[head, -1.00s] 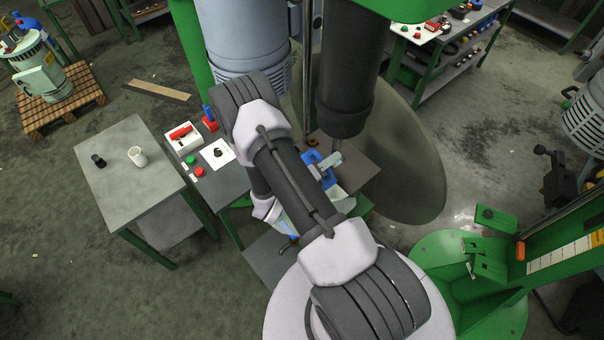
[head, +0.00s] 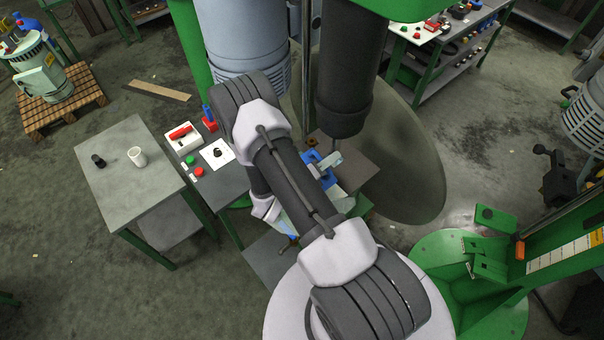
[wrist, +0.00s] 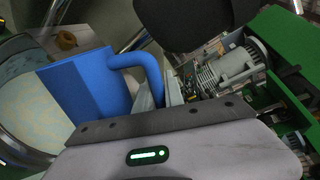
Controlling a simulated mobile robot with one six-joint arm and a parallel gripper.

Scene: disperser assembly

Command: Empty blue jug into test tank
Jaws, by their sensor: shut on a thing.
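The blue jug (wrist: 85,88) fills the left middle of the wrist view, with its curved handle (wrist: 140,62) towards my gripper. My gripper (wrist: 158,92) is shut on the handle. In the head view only a small part of the blue jug (head: 312,158) shows past my arm, below the dark cylinder. A round metal-rimmed vessel with a pale inside, which looks like the test tank (wrist: 22,105), is at the left of the wrist view. The jug overlaps its edge in that view. The jug's mouth, its contents and its exact tilt cannot be made out.
A dark vertical cylinder (head: 343,95) hangs close behind the jug. A grey side table (head: 130,185) with a white cup (head: 137,157) and a small black item stands at left. A control box (head: 183,137) and buttons are nearby. A green machine base (head: 450,270) is at right.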

